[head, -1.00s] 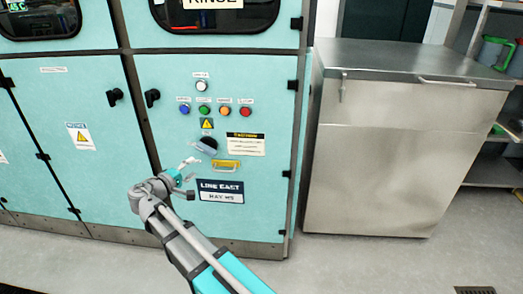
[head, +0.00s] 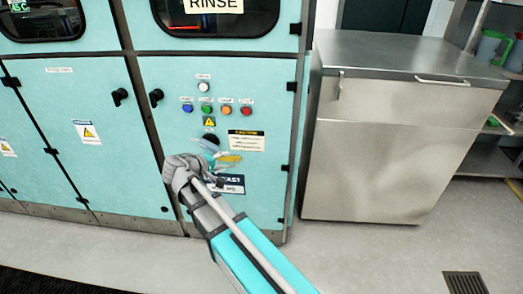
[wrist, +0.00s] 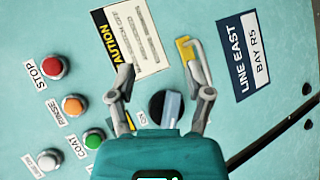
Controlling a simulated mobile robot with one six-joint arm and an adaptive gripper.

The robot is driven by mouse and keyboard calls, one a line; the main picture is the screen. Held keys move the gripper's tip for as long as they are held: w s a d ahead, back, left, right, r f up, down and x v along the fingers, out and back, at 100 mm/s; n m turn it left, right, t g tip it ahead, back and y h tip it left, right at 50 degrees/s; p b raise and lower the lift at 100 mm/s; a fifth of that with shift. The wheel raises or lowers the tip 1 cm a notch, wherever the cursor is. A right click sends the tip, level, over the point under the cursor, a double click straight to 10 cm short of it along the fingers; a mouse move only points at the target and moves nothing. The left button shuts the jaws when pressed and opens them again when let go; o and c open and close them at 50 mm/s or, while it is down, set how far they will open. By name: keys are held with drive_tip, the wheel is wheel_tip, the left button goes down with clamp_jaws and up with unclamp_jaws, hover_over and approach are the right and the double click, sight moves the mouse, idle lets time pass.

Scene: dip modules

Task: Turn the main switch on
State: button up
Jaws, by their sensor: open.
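The main switch is a round black rotary knob with a grey handle bar, low on the turquoise panel. It shows in the wrist view (wrist: 168,107) and partly in the head view (head: 211,138). An ON label (wrist: 142,118) sits beside it. My gripper (wrist: 158,60) is open and empty, its two fingers on either side of the knob in the picture. I cannot tell whether they touch it. In the head view my gripper (head: 219,158) is in front of the panel just below the knob, partly hidden by my arm.
A yellow bracket (wrist: 184,46) is partly hidden behind one finger. STOP (wrist: 53,67), RINSE (wrist: 74,106) and COAT (wrist: 94,139) buttons are nearby. The CAUTION label (wrist: 137,42) and LINE EAST sign (wrist: 250,55) are flat on the panel. A steel cabinet (head: 390,150) stands right.

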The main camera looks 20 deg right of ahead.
drive_tip(key=s+d+r+m+g+y+p, duration=0.4)
drive_tip(key=s+d+r+p, duration=0.5)
drive_tip(key=p, duration=0.9)
drive_tip(key=shift+s+d+r+m+g+y+p, duration=0.4)
drive_tip(key=shift+s+d+g+y, duration=0.35)
drive_tip(key=shift+s+g+y, duration=0.75)
drive_tip(key=shift+w+t, duration=0.1)
drive_tip(key=shift+t, duration=0.2)
drive_tip(key=shift+f, duration=0.15)
